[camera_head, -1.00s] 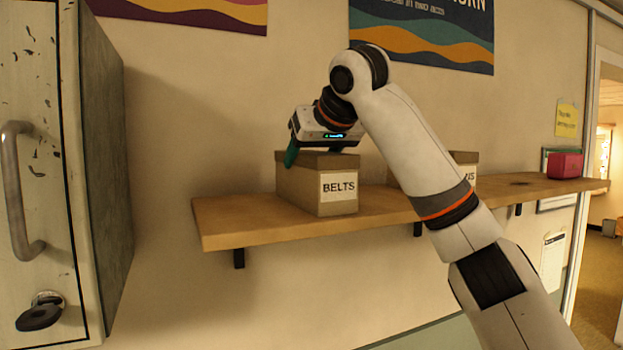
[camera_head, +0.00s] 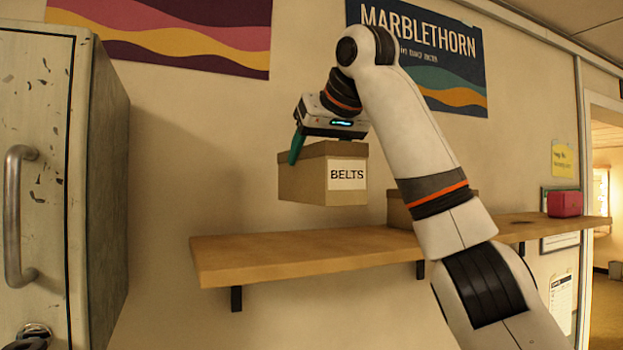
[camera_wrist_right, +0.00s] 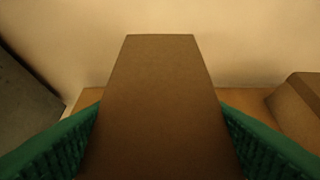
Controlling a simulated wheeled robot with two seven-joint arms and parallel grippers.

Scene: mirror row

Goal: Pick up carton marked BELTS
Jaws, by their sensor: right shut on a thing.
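The brown carton marked BELTS (camera_head: 312,182) hangs in the air above the left part of the wooden shelf, roughly level, its white label facing out to the right. My right gripper (camera_head: 325,146) is above it, shut on the carton, with one green finger showing on its left side. In the right wrist view the carton's top (camera_wrist_right: 160,100) fills the middle, with the green fingers against both sides. My left gripper is not in view.
The wooden shelf (camera_head: 290,256) runs along the wall below the carton. A second carton (camera_head: 399,209), mostly hidden by my right arm, and a red box (camera_head: 564,204) stand on it. A grey cabinet (camera_head: 40,120) stands at the left.

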